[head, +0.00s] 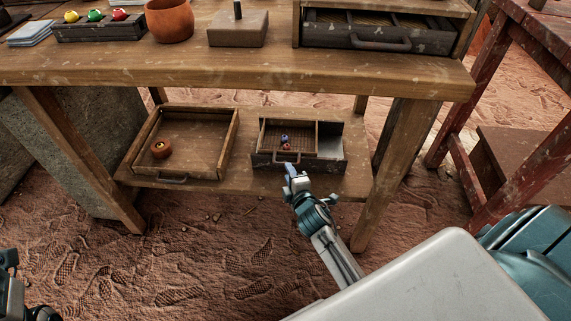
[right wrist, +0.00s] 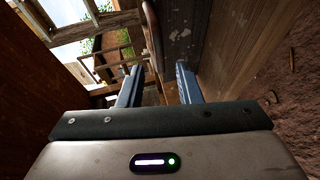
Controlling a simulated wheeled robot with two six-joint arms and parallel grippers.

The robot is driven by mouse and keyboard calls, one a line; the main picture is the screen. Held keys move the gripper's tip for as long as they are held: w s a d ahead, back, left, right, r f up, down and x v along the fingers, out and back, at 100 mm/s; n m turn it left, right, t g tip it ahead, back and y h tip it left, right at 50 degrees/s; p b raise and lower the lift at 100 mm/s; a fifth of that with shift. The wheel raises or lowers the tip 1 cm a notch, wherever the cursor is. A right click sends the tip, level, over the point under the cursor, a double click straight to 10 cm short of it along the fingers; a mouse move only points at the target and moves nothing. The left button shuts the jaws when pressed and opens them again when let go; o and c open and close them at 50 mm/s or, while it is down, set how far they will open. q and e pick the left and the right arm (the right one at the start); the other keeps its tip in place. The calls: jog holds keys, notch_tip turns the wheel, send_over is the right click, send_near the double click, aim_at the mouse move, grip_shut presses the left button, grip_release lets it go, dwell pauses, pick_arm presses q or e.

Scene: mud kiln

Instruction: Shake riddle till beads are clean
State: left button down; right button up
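The riddle (head: 317,139), a small wooden frame, sits in the left part of a dark metal-fronted tray (head: 334,163) on the low shelf. A few small beads (head: 285,139), blue and reddish, lie inside it. My right gripper (head: 291,171) is in front of the tray, close to its front handle. In the right wrist view its two blue fingers (right wrist: 158,78) stand apart, with a curved handle (right wrist: 152,35) beyond and between them; contact cannot be told. A dark part of my left arm shows at the lower left edge; its fingers cannot be made out.
The tabletop (head: 240,71) overhangs the shelf, and a table leg (head: 394,165) stands right. Footprinted ground in front is free.

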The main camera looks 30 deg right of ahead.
jog(key=v, duration=0.5)
jog(key=shift+p, duration=0.3)
